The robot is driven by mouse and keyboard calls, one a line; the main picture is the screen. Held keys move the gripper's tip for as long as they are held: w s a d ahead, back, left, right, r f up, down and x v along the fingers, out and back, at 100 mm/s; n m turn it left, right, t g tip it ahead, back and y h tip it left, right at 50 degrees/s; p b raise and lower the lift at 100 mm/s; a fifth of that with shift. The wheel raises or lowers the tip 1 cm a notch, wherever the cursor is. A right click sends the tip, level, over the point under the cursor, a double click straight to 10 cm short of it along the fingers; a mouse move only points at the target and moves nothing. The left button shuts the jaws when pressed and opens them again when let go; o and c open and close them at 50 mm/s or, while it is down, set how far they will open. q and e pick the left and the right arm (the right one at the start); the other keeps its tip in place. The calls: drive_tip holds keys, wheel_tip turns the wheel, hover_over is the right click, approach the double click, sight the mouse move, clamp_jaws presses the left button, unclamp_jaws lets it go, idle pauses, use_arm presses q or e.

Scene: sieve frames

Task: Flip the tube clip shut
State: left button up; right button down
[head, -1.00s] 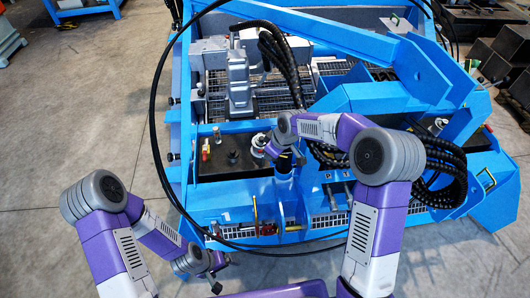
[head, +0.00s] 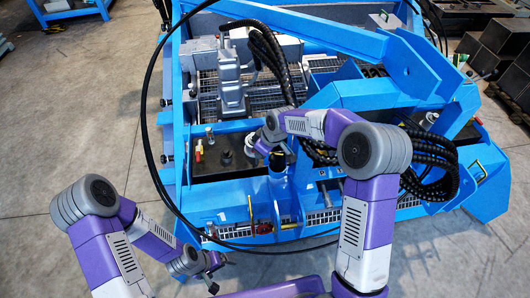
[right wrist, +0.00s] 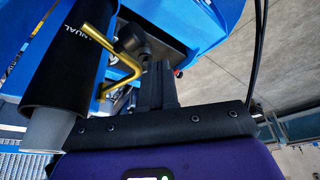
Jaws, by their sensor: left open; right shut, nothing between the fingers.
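In the right wrist view a black tube (right wrist: 65,75) with white lettering and a pale grey lower end stands at the left. A bent yellow rod (right wrist: 122,70), perhaps the clip, sticks out beside it toward my gripper. My right gripper (right wrist: 158,80) is shut and empty, just right of the rod; whether they touch is unclear. In the head view my right gripper (head: 266,147) is over the machine's front deck, close to a dark upright cylinder (head: 278,160), probably the tube. The rod is not distinguishable there. My left gripper (head: 216,276) is open and empty, low in front of the machine.
The blue machine frame (head: 345,103) surrounds the work spot, with black hoses (head: 435,160) at the right. A dark panel with knobs (head: 215,160) lies left of my right gripper. A black cable (head: 144,130) loops along the left. Grey floor (head: 80,140) is open at the left.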

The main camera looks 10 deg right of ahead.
wheel_tip(320, 180, up, 10)
drive_tip(key=d+p, duration=0.1)
drive_tip(key=p, duration=0.1)
drive_tip(key=shift+s+f, duration=0.15)
drive_tip(key=shift+s, duration=0.15)
drive_tip(key=shift+d, duration=0.1)
